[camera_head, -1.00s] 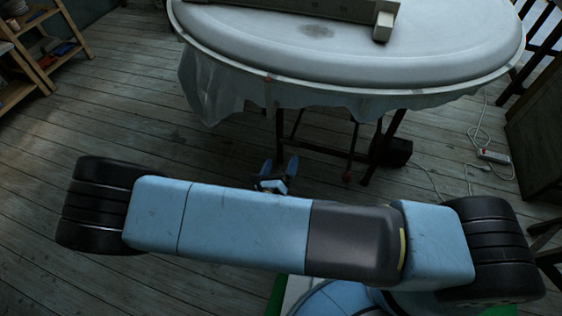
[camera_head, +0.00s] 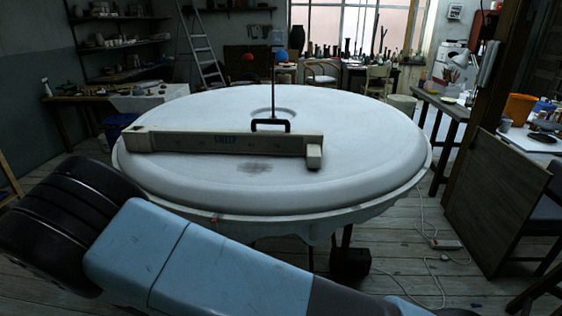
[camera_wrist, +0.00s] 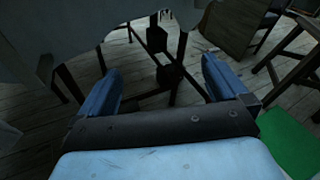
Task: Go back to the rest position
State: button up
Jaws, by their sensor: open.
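My gripper (camera_wrist: 160,90) shows in the wrist view with its two blue fingers spread wide apart. It is open and nothing is between the fingers. Beyond it are the dark legs under the table and the plank floor. In the head view my gripper is out of sight; only my blue and black arm links cross the lower left and bottom.
A large round plaster-covered table (camera_head: 370,180) stands ahead, with a long beige bar tool (camera_head: 215,143) on it. A wooden panel (camera_head: 500,200) leans at the right. A white cable and power strip (camera_head: 446,244) lie on the floor. Shelves and a ladder stand behind.

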jog(key=w+d+r+m+g+y, duration=0.1)
jog(key=w+d+r+m+g, duration=0.1)
jog(key=d+r+m+g, duration=1.45)
jog(key=s+d+r+m+t+y, duration=0.2)
jog(key=s+d+r+m, duration=0.2)
jog(key=r, duration=0.4)
jog(key=s+d+r+m+t+y, duration=0.3)
jog(key=s+d+r+m, duration=0.2)
jog(key=r, duration=0.3)
jog(key=s+d+r+m+t+y, duration=0.2)
jog(key=s+d+r+m+t, duration=0.1)
jog(key=r+m, duration=0.4)
notch_tip(320, 180, up, 2)
jog(key=shift+s+d, duration=0.8)
jog(key=shift+d, duration=0.3)
